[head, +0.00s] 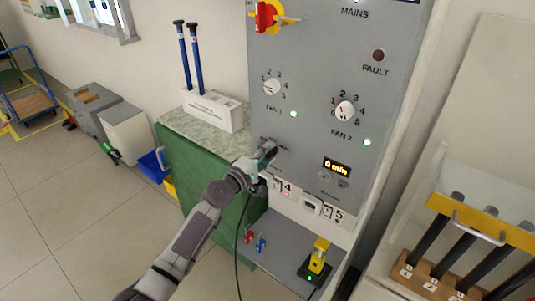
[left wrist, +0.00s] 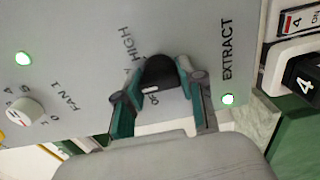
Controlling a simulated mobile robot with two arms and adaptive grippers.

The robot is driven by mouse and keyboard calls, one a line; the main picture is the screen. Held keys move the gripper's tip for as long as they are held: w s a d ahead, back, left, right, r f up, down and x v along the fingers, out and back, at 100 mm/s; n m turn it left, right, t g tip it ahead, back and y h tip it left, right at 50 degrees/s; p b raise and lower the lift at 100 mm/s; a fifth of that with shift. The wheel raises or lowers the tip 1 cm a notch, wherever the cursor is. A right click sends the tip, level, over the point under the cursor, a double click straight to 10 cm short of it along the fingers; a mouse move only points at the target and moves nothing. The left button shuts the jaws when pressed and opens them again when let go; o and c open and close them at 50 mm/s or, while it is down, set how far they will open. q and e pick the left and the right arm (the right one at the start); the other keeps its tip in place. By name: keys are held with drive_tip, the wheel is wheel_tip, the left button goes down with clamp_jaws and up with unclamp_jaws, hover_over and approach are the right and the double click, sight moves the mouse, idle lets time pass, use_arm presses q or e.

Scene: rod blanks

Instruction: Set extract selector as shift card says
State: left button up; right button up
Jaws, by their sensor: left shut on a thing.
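The extract selector is a black knob (left wrist: 160,72) on the grey panel (left wrist: 75,50) in the left wrist view. My left gripper (head: 266,153) is at the lower left of the panel in the head view, hiding most of the selector. Its fingers are shut on the knob from both sides. I cannot make out a shift card. My right gripper is not in view.
Above are the FAN 1 knob (head: 272,87), the FAN 2 knob (head: 345,110) and a red-yellow switch (head: 268,16). A display (head: 337,166) reads 0 min. Below is a shelf with a yellow device (head: 319,255). A green cabinet (head: 215,175) stands left; black-handled rods (head: 430,235) stand right.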

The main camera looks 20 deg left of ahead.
use_arm(q)
drive_tip(key=o, duration=1.2)
drive_tip(key=shift+c, duration=0.2)
drive_tip(key=v, duration=1.2)
